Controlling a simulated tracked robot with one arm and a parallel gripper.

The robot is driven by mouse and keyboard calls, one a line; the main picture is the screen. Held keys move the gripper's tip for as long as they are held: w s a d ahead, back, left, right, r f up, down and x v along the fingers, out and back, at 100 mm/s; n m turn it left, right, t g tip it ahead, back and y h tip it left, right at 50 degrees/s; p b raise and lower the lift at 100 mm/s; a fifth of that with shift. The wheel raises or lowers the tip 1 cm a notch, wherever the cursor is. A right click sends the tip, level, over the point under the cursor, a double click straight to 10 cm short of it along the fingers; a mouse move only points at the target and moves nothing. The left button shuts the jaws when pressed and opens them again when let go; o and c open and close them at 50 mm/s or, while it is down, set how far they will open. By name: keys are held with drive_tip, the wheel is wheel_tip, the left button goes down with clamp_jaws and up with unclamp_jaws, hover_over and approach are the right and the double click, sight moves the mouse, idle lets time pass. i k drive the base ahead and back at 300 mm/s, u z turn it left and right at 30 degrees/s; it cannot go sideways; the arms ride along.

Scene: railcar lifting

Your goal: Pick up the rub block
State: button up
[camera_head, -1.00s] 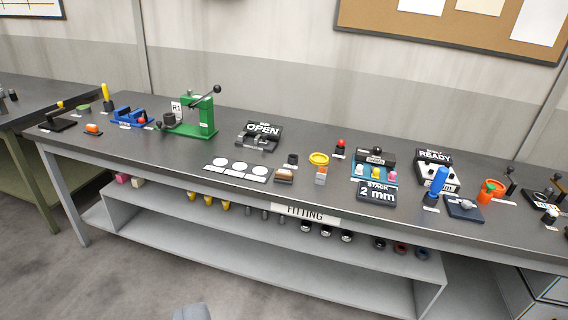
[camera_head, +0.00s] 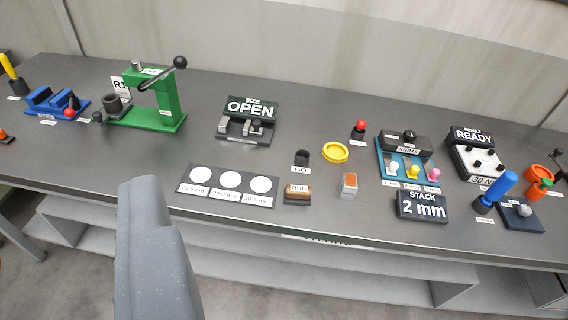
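The rub block (camera_head: 298,194) appears to be the small brown-topped piece by a white label that seems to read "RUB". It stands near the front edge of the dark workbench, just right of a plate with three white discs. A grey part of my gripper or arm (camera_head: 152,255) rises from the bottom, left of the block and well apart from it. It looks like one blunt finger. No second finger shows, so the opening between fingers cannot be seen. Nothing is seen held.
The disc plate (camera_head: 228,203) lies left of the block; a small orange-and-grey block (camera_head: 349,186) stands to its right. Behind are a dark cup (camera_head: 302,157), a yellow ring (camera_head: 335,152) and the OPEN fixture (camera_head: 248,121). A green press (camera_head: 155,95) stands farther left.

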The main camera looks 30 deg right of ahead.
sight(293, 194)
drive_tip(key=i, duration=1)
